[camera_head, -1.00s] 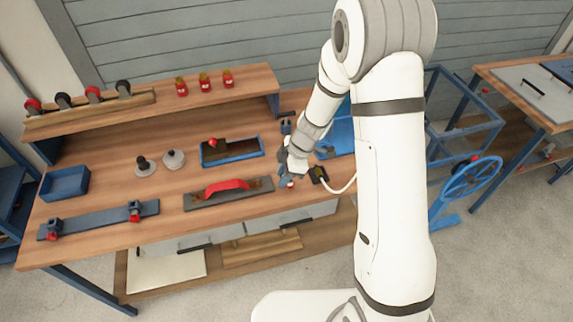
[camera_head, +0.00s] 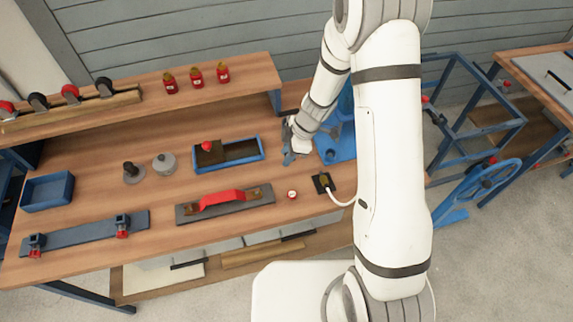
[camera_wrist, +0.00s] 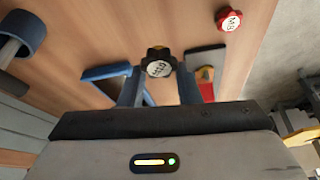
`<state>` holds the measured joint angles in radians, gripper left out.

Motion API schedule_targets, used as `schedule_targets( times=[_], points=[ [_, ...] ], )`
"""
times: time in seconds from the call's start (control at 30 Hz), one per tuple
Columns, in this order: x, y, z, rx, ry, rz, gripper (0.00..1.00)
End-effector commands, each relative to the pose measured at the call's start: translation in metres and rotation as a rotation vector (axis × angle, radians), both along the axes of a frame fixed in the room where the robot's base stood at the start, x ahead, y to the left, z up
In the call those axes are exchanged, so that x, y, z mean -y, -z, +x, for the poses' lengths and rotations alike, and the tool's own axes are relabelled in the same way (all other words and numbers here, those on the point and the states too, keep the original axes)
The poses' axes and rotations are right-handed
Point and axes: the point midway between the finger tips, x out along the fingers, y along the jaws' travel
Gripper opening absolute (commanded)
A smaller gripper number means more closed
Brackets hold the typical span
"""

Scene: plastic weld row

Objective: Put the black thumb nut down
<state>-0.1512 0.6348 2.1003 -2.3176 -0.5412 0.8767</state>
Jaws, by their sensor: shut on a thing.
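A black thumb nut with a white lettered face (camera_wrist: 158,62) sits between the two blue-grey fingers of my gripper (camera_wrist: 158,78) in the wrist view. The gripper is shut on it. In the head view my gripper (camera_head: 289,156) is over the bench, right of the blue-rimmed tray (camera_head: 262,152). The black nut cannot be made out there. A red thumb nut (camera_head: 292,194) lies on the bench in front of my gripper; it also shows in the wrist view (camera_wrist: 229,19). How high the black nut is above the wood is hard to tell.
A blue stand (camera_head: 338,145) is right of my gripper. Bare wood (camera_head: 160,205) shows left of the tool.

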Motion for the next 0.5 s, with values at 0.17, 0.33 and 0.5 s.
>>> schedule_targets(
  times=[0.17, 0.33, 0.5],
  points=[
    [-0.001, 0.026, 0.0, -0.001, -0.004, 0.0, 0.1],
    [-0.002, 0.04, -0.001, -0.001, -0.006, -0.001, 0.1],
    [-0.003, 0.064, -0.001, -0.001, -0.006, 0.0, 0.1]
  ],
)
